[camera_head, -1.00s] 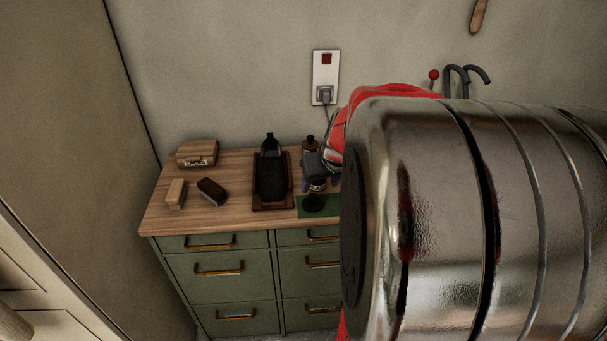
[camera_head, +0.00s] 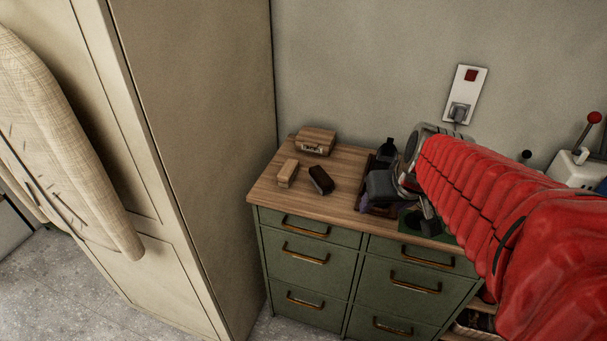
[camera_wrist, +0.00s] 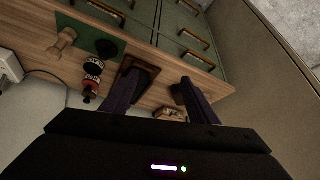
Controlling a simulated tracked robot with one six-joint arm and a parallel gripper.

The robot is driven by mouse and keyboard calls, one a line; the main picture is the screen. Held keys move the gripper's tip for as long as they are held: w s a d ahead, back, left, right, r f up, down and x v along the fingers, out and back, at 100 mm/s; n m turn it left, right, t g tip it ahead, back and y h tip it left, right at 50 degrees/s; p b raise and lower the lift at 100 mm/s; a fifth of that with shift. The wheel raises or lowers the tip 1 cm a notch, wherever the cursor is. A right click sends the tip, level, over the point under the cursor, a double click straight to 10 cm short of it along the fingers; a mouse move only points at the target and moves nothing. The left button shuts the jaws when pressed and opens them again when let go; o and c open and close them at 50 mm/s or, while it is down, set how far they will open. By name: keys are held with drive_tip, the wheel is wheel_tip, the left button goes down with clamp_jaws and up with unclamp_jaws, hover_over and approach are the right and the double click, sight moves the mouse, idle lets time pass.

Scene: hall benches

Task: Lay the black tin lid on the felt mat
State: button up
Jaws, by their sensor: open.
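The black tin lid (camera_wrist: 106,48) shows in the wrist view as a dark disc lying on the green felt mat (camera_wrist: 82,33), near its edge. In the head view the mat (camera_head: 404,214) is partly covered by my arm. My gripper (camera_wrist: 160,77) is open, its two dark purple fingers apart with nothing held between them. The lid is apart from the fingers in the wrist view.
A wooden bench top (camera_head: 333,204) carries a wooden box (camera_head: 315,141), a light block (camera_head: 288,173) and a dark brush (camera_head: 320,180). A brown tray (camera_wrist: 150,73) and labelled tins (camera_wrist: 92,83) stand near the mat. A tall cabinet (camera_head: 200,130) stands left.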

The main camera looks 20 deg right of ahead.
drive_tip(key=s+a+r+n, duration=0.1)
drive_tip(key=s+a, duration=0.4)
drive_tip(key=a, duration=0.2)
drive_tip(key=s+a+r+n+y, duration=0.1)
drive_tip(key=s+a, duration=0.4)
drive_tip(key=a, duration=0.2)
drive_tip(key=shift+a+n, duration=0.3)
drive_tip(key=shift+a, duration=0.05)
drive_tip(key=shift+r, duration=0.1)
